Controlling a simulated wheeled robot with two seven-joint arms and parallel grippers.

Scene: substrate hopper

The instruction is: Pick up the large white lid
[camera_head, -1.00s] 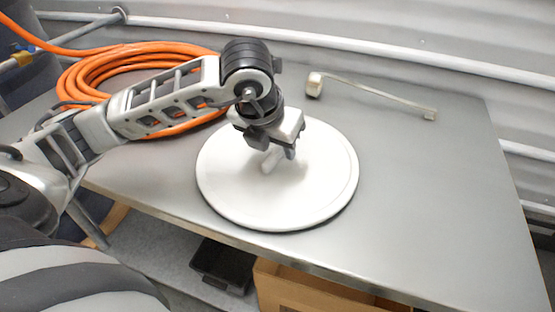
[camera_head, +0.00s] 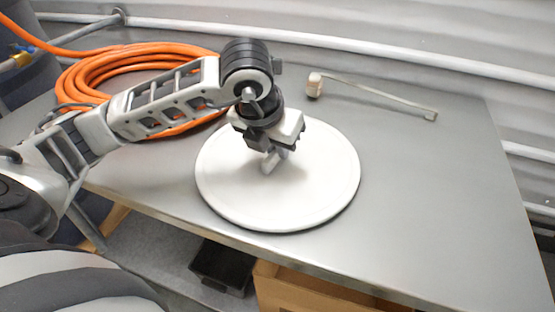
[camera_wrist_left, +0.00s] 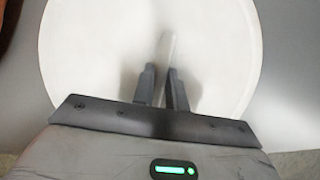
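The large white lid (camera_head: 320,185) is a round disc lying about level at the front middle of the table. A white bar handle (camera_head: 270,164) stands up at its middle. My left gripper (camera_head: 273,156) points down over the lid, its dark fingers closed in on the handle from both sides. In the left wrist view the handle (camera_wrist_left: 166,48) runs between the two fingertips (camera_wrist_left: 162,76), with the lid (camera_wrist_left: 90,50) filling the background. Whether the lid touches the table or is slightly above it, I cannot tell. My right gripper is not in view.
The grey metal table (camera_head: 430,190) is clear to the right of the lid. A coiled orange hose (camera_head: 90,75) lies at the back left, behind my left arm. A thin rod with a pale block end (camera_head: 375,92) lies at the back. A cardboard box (camera_head: 300,290) is below the front edge.

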